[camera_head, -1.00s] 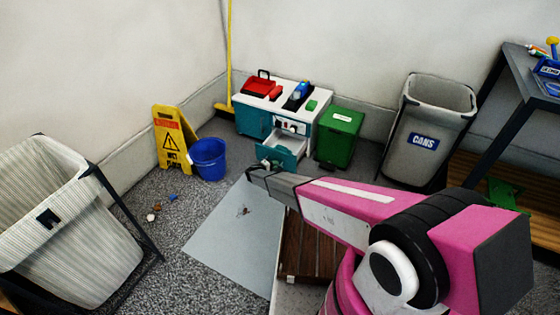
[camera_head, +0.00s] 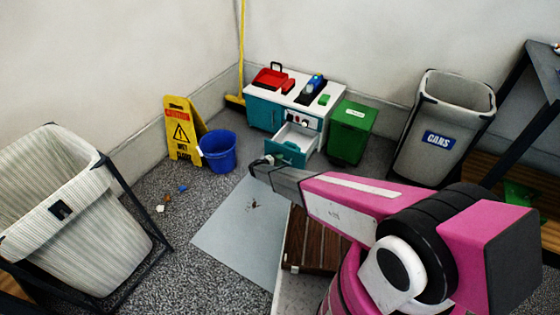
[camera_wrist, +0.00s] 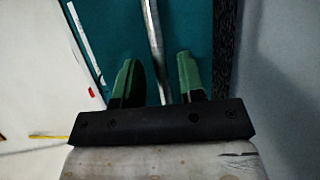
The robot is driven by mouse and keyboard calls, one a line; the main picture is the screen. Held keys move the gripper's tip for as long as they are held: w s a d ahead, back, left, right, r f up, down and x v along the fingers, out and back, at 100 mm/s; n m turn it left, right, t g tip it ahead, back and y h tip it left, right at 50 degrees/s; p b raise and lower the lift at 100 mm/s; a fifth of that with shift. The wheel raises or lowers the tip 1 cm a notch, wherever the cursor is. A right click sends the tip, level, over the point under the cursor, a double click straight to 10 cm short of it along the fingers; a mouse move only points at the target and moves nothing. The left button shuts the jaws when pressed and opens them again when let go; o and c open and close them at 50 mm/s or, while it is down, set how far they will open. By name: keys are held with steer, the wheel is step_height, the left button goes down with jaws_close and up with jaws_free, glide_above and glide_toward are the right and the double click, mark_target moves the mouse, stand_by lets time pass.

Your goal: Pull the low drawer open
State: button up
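The low drawer (camera_head: 286,152) has a teal front and a white inside. It stands pulled out from a small white and teal cabinet (camera_head: 263,114) in the head view. My gripper (camera_head: 258,167) is just in front of the drawer front and to its left. In the wrist view, a teal panel fills the upper middle, with a metal bar handle (camera_wrist: 154,40) running up it. My gripper's green fingers (camera_wrist: 159,75) are apart, one on each side of the bar, with gaps visible. Whether the fingertips reach past the bar is unclear.
A blue bucket (camera_head: 218,153) and yellow wet-floor sign (camera_head: 183,133) stand left of the drawer. A green bin (camera_head: 351,133) stands close on its right, then a grey CANS bin (camera_head: 441,125). A grey mat (camera_head: 236,231) lies on the floor in front.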

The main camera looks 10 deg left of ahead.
steer(key=shift+s, duration=0.1)
steer(key=v, duration=1)
steer(key=shift+s+a+r, duration=0.2)
steer(key=shift+a+r, duration=0.05)
steer(key=s+d+r+m+g+y, duration=0.1)
steer(key=s+d+r+m+g, duration=0.15)
steer(key=d+r, duration=0.65)
steer(key=s+d+r+m+g, duration=0.2)
steer(key=d+r+g, duration=0.2)
steer(key=d+r, duration=0.55)
steer(key=s+d+r+m+g+y, duration=0.15)
steer(key=d+r+g, duration=0.3)
steer(key=d, duration=0.75)
steer(key=s+d+r+m+y, duration=0.2)
steer(key=s+d+r+y, duration=0.2)
steer(key=s+d+r, duration=0.3)
steer(key=s+d+r+m+y, duration=0.2)
steer(key=s+d+r+y, duration=0.2)
steer(key=s+d+r, duration=0.4)
steer(key=s+r, duration=0.3)
steer(key=r, duration=0.2)
steer(key=shift+d+g, duration=0.2)
steer(key=shift+g, duration=0.1)
